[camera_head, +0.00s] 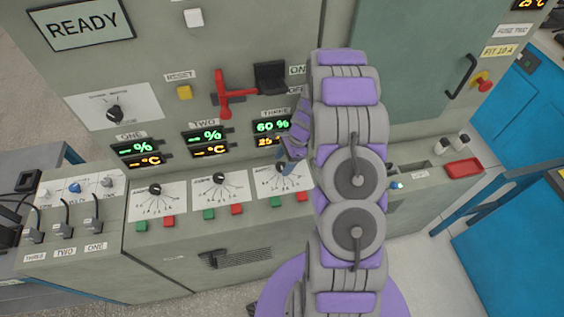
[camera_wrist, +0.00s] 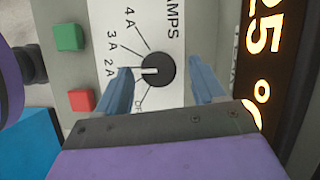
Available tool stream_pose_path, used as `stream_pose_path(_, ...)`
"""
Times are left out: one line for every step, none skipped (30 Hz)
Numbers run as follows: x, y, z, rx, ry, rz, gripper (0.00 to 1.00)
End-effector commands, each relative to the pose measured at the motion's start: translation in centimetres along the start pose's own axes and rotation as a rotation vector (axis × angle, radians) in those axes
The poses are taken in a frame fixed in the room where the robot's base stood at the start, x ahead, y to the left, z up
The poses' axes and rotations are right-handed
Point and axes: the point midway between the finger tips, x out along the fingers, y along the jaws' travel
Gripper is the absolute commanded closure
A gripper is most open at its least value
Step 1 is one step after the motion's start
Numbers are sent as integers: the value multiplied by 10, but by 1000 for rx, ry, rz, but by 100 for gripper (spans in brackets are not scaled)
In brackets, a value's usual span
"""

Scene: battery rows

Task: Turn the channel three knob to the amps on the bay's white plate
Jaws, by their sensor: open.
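The channel three knob (camera_wrist: 160,72) is black, on a white AMPS dial plate (camera_wrist: 178,25). Its white pointer faces left in the wrist view, toward the 2 A mark. 3 A, 4 A and a partly covered off mark also show. My gripper (camera_wrist: 161,68) is open, with one blue finger on each side of the knob; contact is unclear. In the head view my gripper (camera_head: 292,153) reaches the channel three dial plate (camera_head: 297,184) and hides part of the knob. A white plate (camera_head: 75,188) with small knobs is at the left; its writing is too small to read.
The channel three display (camera_head: 271,126) reads 60 %. Green (camera_wrist: 69,37) and red (camera_wrist: 81,99) buttons sit beside the dial. A red handle (camera_head: 222,92) sticks out above. Channel one (camera_head: 154,189) and two (camera_head: 219,179) knobs are to the left, a red tray (camera_head: 463,168) to the right.

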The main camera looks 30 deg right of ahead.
Motion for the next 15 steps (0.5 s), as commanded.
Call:
stream_pose_path(-9, -1, 0, 0, 1, -3, 31)
stream_pose_path(-14, -1, 0, 1, 1, -4, 31)
stream_pose_path(-21, -1, 0, 1, 2, -5, 31)
stream_pose_path(-27, -1, 0, 0, 4, -5, 31)
stream_pose_path(-33, -1, 0, -1, 4, -6, 31)
stream_pose_path(-42, -2, 1, -1, 5, -7, 31)
stream_pose_path(-49, -2, 1, 0, 5, -7, 31)
stream_pose_path(-56, -1, 2, 1, 5, -6, 31)
stream_pose_path(-66, -2, 2, -1, 5, -6, 31)
stream_pose_path(-72, -2, 2, -2, 6, -7, 31)
stream_pose_path(-79, -2, 3, -2, 7, -8, 31)
stream_pose_path(-88, -2, 3, -1, 7, -8, 31)
stream_pose_path(-94, -2, 3, 0, 6, -7, 31)
stream_pose_path(-101, -1, 3, 0, 5, -5, 31)
stream_pose_path(-109, -1, 3, 0, 4, -3, 31)
